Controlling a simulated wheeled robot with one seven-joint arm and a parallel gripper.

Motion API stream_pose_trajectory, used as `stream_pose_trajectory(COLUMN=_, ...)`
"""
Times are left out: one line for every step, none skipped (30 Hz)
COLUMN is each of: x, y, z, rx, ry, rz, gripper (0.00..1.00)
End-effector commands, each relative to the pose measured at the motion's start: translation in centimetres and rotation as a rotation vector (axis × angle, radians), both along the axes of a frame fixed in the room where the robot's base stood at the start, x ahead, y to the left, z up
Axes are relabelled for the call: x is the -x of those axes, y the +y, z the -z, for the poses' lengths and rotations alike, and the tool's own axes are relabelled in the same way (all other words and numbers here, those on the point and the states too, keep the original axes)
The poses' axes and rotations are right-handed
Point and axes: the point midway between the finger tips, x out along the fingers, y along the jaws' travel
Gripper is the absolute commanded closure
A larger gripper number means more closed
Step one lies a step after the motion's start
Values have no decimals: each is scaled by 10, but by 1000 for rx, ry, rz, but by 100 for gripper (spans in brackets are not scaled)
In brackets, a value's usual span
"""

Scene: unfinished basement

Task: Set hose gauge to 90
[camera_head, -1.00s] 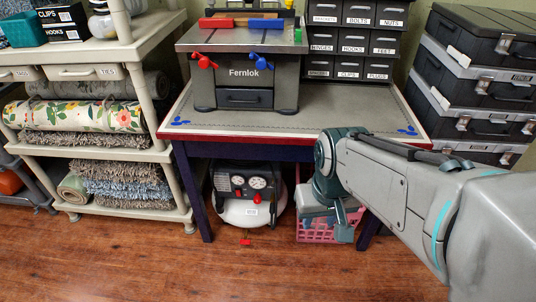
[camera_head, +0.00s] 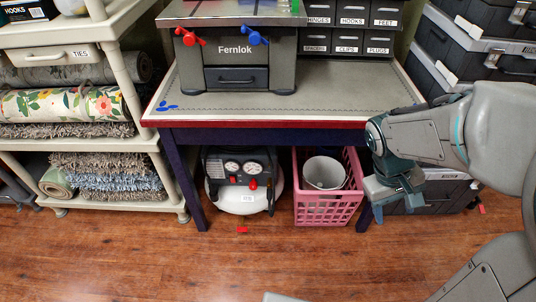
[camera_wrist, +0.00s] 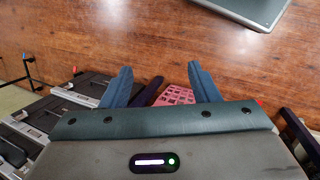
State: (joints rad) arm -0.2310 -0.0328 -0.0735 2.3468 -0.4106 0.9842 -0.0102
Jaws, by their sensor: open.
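A white-tanked air compressor (camera_head: 240,182) with a dark front panel stands on the floor under the workbench. Two round gauges show on its panel, a left gauge (camera_head: 232,166) and a right gauge (camera_head: 253,168), with a red knob (camera_head: 253,184) below. The gauge readings are too small to tell, and I cannot tell which is the hose gauge. My gripper (camera_head: 385,212) hangs at the right, in front of the bench's right leg, well apart from the compressor. In the wrist view my gripper (camera_wrist: 160,88) has its two blue fingers spread and empty.
A pink basket (camera_head: 325,210) with a white bucket (camera_head: 324,172) stands between the compressor and my gripper. The workbench (camera_head: 330,105) carries a Fernlok machine (camera_head: 236,70). Shelves (camera_head: 148,108) are left, black cases (camera_head: 470,65) right.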

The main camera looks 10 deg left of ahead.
Motion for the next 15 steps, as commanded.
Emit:
stream_pose_trajectory(x=-12, y=1, z=19, rx=61, ry=42, rz=-69, gripper=45)
stream_pose_trajectory(x=-19, y=1, z=26, rx=99, ry=61, rz=-108, gripper=45)
stream_pose_trajectory(x=-29, y=1, z=34, rx=149, ry=85, rz=-162, gripper=45)
stream_pose_trajectory(x=-36, y=2, z=41, rx=188, ry=103, rz=-203, gripper=45)
stream_pose_trajectory(x=-44, y=3, z=48, rx=226, ry=120, rz=-243, gripper=45)
stream_pose_trajectory(x=-54, y=4, z=57, rx=278, ry=141, rz=-299, gripper=45)
stream_pose_trajectory(x=-62, y=7, z=64, rx=317, ry=156, rz=-340, gripper=45)
stream_pose_trajectory(x=-70, y=9, z=71, rx=357, ry=170, rz=-382, gripper=45)
stream_pose_trajectory(x=-81, y=13, z=81, rx=412, ry=187, rz=-441, gripper=45)
stream_pose_trajectory(x=-89, y=17, z=88, rx=452, ry=200, rz=-484, gripper=45)
stream_pose_trajectory(x=-97, y=21, z=95, rx=494, ry=211, rz=-527, gripper=45)
stream_pose_trajectory(x=-108, y=27, z=105, rx=550, ry=225, rz=-586, gripper=45)
stream_pose_trajectory(x=-116, y=33, z=112, rx=591, ry=233, rz=-632, gripper=45)
stream_pose_trajectory(x=-124, y=38, z=120, rx=634, ry=243, rz=-677, gripper=45)
stream_pose_trajectory(x=-135, y=47, z=130, rx=692, ry=251, rz=-738, gripper=45)
